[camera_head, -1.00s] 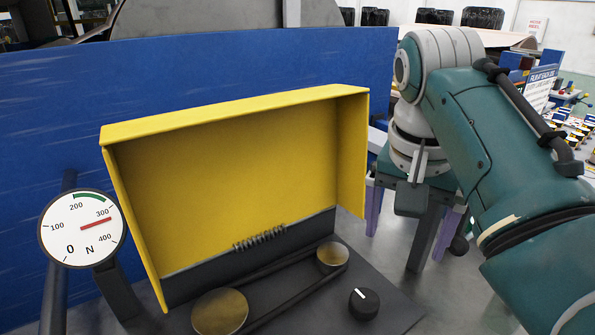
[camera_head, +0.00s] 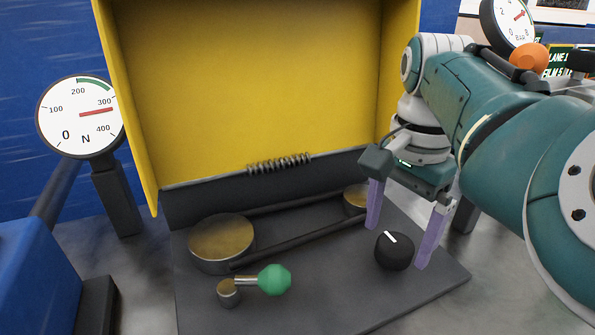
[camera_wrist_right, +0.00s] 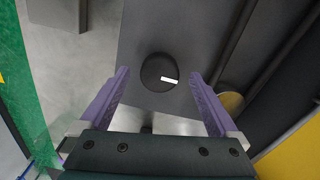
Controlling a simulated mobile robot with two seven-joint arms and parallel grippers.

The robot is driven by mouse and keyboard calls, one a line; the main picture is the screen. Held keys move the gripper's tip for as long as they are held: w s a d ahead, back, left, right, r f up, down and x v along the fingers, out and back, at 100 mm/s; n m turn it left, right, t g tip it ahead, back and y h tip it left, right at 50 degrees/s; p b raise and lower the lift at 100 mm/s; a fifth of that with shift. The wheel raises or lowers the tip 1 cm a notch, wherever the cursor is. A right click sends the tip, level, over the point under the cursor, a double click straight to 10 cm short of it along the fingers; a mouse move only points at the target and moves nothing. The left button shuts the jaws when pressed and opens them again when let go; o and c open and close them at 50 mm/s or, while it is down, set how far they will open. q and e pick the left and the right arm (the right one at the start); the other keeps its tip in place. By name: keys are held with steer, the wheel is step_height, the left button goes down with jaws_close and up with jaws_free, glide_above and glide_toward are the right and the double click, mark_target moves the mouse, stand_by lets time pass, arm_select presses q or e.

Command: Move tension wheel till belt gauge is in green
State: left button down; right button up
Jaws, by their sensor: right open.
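The belt gauge (camera_head: 80,117) is a white round dial marked N at the left. Its red needle points just past 300, beyond the end of the green arc near 200. The tension wheel (camera_head: 394,251) is a black knob with a white mark on the dark base plate. My right gripper (camera_head: 398,244) is open and points down, its purple fingers on either side of the wheel in the picture. In the right wrist view the wheel (camera_wrist_right: 158,72) sits between the open fingertips, with gaps on both sides. I cannot tell whether the tips are level with it. My left gripper is out of view.
A belt runs over two brass pulleys (camera_head: 222,238) behind the wheel, with a spring (camera_head: 280,162) beyond. A green-knobbed lever (camera_head: 274,280) stands at the front of the plate. A yellow guard (camera_head: 250,80) rises behind. Another gauge (camera_head: 507,22) is at the upper right.

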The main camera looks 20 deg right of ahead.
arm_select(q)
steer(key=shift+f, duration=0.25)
arm_select(e)
steer(key=shift+f, duration=0.85)
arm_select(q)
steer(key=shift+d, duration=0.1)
arm_select(e)
steer(key=c, duration=1.4)
steer(key=shift+o, duration=0.2)
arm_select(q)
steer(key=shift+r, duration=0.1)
arm_select(e)
steer(key=shift+r, duration=0.1)
